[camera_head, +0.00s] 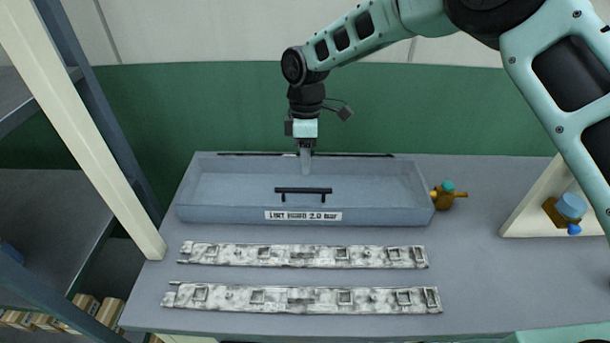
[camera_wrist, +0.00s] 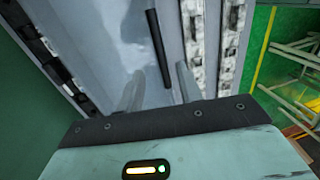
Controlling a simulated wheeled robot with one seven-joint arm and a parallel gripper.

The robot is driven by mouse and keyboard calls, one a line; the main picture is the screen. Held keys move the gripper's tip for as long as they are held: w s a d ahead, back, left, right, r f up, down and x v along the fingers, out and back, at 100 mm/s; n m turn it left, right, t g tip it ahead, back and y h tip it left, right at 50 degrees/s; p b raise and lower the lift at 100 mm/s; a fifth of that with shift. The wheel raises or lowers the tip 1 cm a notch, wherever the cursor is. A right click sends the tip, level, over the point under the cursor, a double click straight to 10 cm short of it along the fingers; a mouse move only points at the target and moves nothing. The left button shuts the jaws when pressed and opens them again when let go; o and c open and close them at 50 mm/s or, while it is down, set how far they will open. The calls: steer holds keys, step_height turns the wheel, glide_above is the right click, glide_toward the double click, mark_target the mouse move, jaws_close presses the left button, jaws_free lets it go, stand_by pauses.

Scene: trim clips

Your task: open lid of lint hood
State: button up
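The lint hood (camera_head: 235,190) is a pale blue-grey, see-through box on the table, with a white label (camera_head: 303,215) on its front. Its lid looks shut. A black bar handle (camera_head: 303,190) sits on the lid near the front; it also shows in the wrist view (camera_wrist: 157,45). My gripper (camera_head: 305,170) points down over the hood, behind the handle in the head view. In the wrist view my gripper (camera_wrist: 158,85) has its two fingers apart with nothing held between them. The handle's near end appears between the fingers; I cannot tell the height gap.
Two speckled grey-white strips, a rear one (camera_head: 300,256) and a front one (camera_head: 300,299), lie before the hood. A brass fitting with a teal top (camera_head: 448,195) stands right of it. A cream post (camera_head: 85,130) and shelving are at left. The table's right part is mostly clear.

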steer(key=f+p, duration=0.1)
steer(key=f, duration=0.2)
steer(key=s+f+p, duration=0.1)
steer(key=f, duration=0.2)
steer(key=shift+s+f, duration=0.15)
steer(key=shift+f, duration=0.05)
jaws_close()
